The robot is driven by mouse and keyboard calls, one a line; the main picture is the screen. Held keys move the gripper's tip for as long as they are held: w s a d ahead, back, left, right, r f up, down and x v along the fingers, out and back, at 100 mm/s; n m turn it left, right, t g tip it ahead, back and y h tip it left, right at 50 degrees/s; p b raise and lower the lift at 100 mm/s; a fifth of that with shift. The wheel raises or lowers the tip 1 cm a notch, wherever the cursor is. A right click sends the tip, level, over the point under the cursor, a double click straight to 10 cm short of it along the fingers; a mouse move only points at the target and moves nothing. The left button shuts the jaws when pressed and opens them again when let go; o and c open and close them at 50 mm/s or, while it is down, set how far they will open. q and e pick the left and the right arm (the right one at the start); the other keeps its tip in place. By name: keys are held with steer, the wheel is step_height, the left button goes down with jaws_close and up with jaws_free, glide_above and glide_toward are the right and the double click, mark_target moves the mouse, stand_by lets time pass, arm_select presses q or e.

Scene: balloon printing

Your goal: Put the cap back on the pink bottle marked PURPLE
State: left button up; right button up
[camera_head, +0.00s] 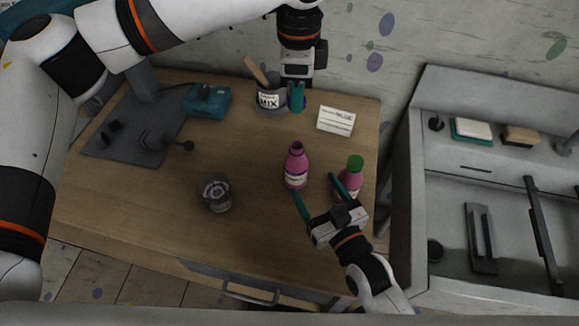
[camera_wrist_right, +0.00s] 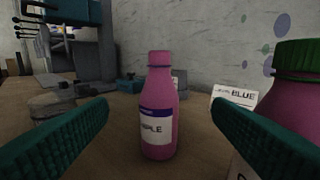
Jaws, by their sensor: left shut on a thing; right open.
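The pink bottle marked PURPLE (camera_head: 295,168) stands upright and uncapped near the middle of the table. In the right wrist view the bottle (camera_wrist_right: 159,110) stands beyond and between the open fingers, its label partly readable. I cannot make out its cap. My right gripper (camera_head: 321,197) is open and empty, just in front of this bottle, fingers pointing toward it; one teal finger is close to the green-capped bottle. My left gripper (camera_head: 297,97) is at the back of the table, its teal fingers shut at the right side of the grey MIX cup (camera_head: 269,100); its grip is partly hidden.
A second pink bottle with a green cap (camera_head: 354,163) stands close on the right. A glass jar (camera_head: 215,195) is left of the PURPLE bottle. A white card (camera_head: 336,120), a blue box (camera_head: 208,101) and a dark stand (camera_head: 139,136) are farther back. The front left tabletop is clear.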

mark_target(293, 162)
steer(key=f+b, duration=0.2)
steer(key=f, duration=0.1)
steer(key=shift+s+d+f+b, duration=0.15)
steer(key=shift+s+b, duration=0.2)
steer(key=shift+s, duration=0.05)
steer(key=shift+f, duration=0.25)
arm_select(q)
steer(key=f, duration=0.4)
steer(key=shift+s+d+b, duration=0.2)
steer(key=shift+s+b, duration=0.1)
arm_select(e)
steer(key=shift+w+f, duration=0.1)
steer(key=shift+w, duration=0.05)
arm_select(q)
steer(key=shift+w+a, duration=0.1)
steer(key=shift+r, duration=0.1)
arm_select(e)
steer(key=x, duration=1.2)
steer(key=shift+r, duration=0.25)
